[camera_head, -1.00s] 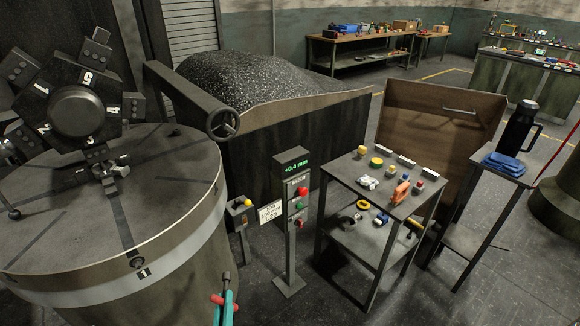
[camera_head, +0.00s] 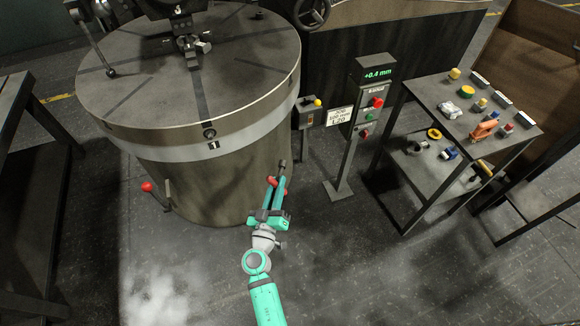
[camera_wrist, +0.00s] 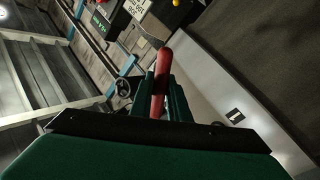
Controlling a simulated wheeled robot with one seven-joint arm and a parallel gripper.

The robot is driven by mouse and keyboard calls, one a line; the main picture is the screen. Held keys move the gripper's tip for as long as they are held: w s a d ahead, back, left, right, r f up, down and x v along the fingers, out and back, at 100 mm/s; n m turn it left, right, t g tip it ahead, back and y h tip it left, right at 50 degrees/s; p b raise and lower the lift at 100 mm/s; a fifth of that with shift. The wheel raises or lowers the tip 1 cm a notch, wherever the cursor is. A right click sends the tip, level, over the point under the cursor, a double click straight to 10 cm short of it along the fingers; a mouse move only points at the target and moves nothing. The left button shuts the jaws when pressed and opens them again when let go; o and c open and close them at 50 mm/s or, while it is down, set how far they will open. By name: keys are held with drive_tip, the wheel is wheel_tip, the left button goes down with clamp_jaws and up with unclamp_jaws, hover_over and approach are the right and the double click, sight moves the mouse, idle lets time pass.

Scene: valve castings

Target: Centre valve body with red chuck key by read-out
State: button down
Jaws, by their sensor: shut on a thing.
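My gripper (camera_head: 277,187) is shut on the red chuck key (camera_head: 271,181), in front of the big round chuck table (camera_head: 238,92) and apart from it. The key's dark shaft (camera_head: 282,164) points up and away. In the wrist view the key's red handle (camera_wrist: 160,82) stands between the green fingers. A key socket (camera_head: 209,133) marked 1 is on the table's rim, up and left of my gripper. The read-out (camera_head: 377,72) shows +0.4 mm. Dark jaw-like parts (camera_head: 190,45) sit on the table top. I cannot make out the valve body; the top edge cuts the view.
A red-knobbed lever (camera_head: 147,187) sticks out low at the table's left. A small switch box (camera_head: 307,113) and a sign (camera_head: 339,116) stand right of it. A tool cart (camera_head: 440,88) stands at right, a dark bench (camera_head: 12,95) at left. The floor between is open.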

drive_tip(key=w+a+r+m+y, duration=0.1)
drive_tip(key=a+r+m+y, duration=0.2)
drive_tip(key=a, duration=0.6)
drive_tip(key=w+a+r+m+y, duration=0.1)
drive_tip(key=a+r+m+y, duration=0.2)
drive_tip(key=a+m+y, duration=0.4)
drive_tip(key=shift+w+a+m+g, duration=0.3)
drive_tip(key=shift+a+m+g, duration=0.1)
drive_tip(key=shift+a, duration=0.55)
drive_tip(key=shift+x, duration=2.05)
drive_tip(key=shift+w+a, duration=0.1)
drive_tip(key=shift+w, duration=0.1)
drive_tip(key=shift+w+a+r, duration=0.1)
drive_tip(key=shift+w, duration=0.2)
drive_tip(key=shift+w+a, duration=0.1)
drive_tip(key=shift+w, duration=0.25)
